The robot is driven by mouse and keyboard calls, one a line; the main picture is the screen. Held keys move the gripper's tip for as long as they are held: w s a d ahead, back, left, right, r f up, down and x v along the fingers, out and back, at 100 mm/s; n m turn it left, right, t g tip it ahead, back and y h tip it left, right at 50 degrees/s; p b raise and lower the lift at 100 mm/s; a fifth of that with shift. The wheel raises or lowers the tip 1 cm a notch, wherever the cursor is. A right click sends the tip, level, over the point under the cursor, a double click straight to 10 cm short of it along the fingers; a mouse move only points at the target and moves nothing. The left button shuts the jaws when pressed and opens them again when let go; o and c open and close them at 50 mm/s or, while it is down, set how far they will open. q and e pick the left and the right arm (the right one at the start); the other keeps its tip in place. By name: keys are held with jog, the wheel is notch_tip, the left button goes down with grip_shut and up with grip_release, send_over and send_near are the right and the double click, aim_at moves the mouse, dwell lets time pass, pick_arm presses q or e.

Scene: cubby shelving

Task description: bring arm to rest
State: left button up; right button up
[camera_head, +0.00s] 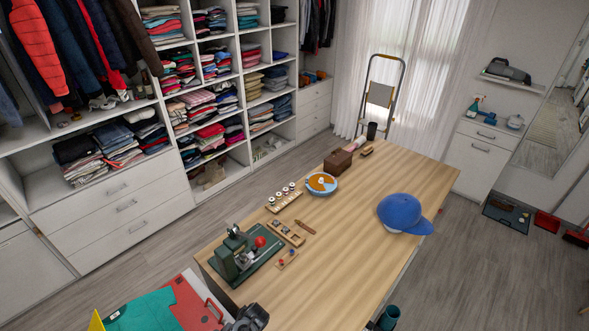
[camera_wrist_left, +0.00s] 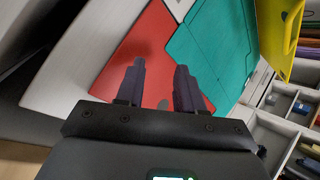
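My left gripper (camera_wrist_left: 160,68) shows in the left wrist view with its two dark fingers apart and nothing between them. Beyond the fingers is a red panel (camera_wrist_left: 130,50) beside a teal panel (camera_wrist_left: 213,45). I cannot tell how far the fingertips are from the red panel. In the head view, a dark part at the bottom edge, right of the red and teal panels, looks like my left wrist; its fingers cannot be made out there. My right gripper is not in view.
A wooden table (camera_head: 340,250) holds a green machine (camera_head: 240,258), a blue cap (camera_head: 402,213), a round blue-rimmed dish (camera_head: 322,183) and several small wooden pieces. Cubby shelving (camera_head: 187,42) with folded clothes stands behind left. A step ladder (camera_head: 380,95) stands by the curtains.

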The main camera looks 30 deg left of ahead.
pick_arm(q)
jog(key=s+d+r+m+t+h+p, duration=0.35)
jog(key=d+r+m+t, duration=0.3)
jog(key=d+r, duration=0.9)
notch_tip(320, 180, up, 13)
jog(key=s+t+h, duration=0.1)
jog(key=s+t, duration=0.1)
jog(key=t, duration=0.1)
jog(key=shift+m+p, duration=0.35)
jog(key=shift+s+t, duration=0.1)
jog(key=shift+t, duration=0.15)
